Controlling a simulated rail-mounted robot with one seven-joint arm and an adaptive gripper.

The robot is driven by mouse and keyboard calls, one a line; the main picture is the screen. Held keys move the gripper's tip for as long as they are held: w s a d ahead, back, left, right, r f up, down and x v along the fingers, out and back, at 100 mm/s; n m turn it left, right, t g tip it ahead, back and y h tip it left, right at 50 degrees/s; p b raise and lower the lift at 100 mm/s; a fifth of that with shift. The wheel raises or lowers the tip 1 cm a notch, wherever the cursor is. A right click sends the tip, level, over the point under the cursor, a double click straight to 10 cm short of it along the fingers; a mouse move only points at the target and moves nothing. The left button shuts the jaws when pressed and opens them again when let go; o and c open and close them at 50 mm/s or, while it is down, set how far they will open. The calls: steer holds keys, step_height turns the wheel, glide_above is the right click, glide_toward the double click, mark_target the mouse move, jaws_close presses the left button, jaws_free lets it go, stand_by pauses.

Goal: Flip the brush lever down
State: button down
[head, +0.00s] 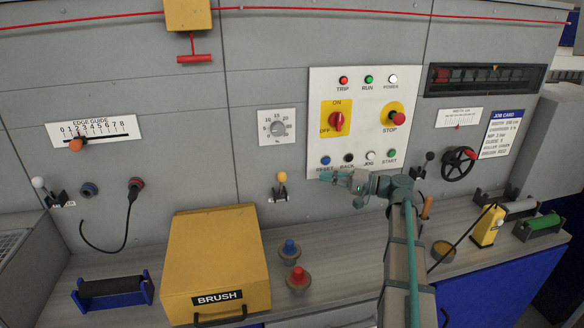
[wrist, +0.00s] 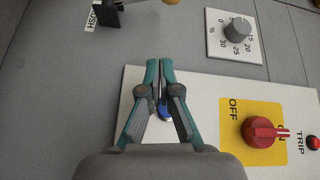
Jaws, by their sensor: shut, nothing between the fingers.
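The brush lever (head: 282,178) has a yellow knob on a short stem and stands on the grey wall below the dial plate, knob upward. In the wrist view its knob (wrist: 143,1) is cut off by the top edge, beside a dark bracket and a label of which "USH" shows. My gripper (head: 323,176) is to the right of the lever, near the lower left corner of the white control panel. In the wrist view my gripper (wrist: 159,63) has its fingertips together and empty, in front of the blue reset button (wrist: 164,110), which it partly hides.
The white panel (head: 364,88) carries a red stop button (head: 397,118) and a rotary switch (head: 337,121). A yellow BRUSH box (head: 213,250) stands below left of the lever. Blue and red knobs (head: 298,277) stand on the bench. The wall between gripper and lever looks clear.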

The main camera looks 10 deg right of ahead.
mark_target(281, 185)
steer(key=a+y, duration=0.1)
steer(key=a+n+y, duration=0.1)
steer(key=shift+s+a+r+n+g, duration=0.15)
steer(key=shift+s+a+n+g, duration=0.15)
steer(key=shift+s+a+g, duration=0.1)
steer(key=shift+w+a, duration=0.1)
steer(key=p+x, duration=0.3)
steer(key=x, duration=0.6)
steer(key=shift+w+a+p, duration=0.2)
steer(key=shift+a+p, duration=0.1)
steer(key=shift+p, duration=0.05)
steer(key=shift+s+b, duration=0.15)
steer(key=shift+b, duration=0.35)
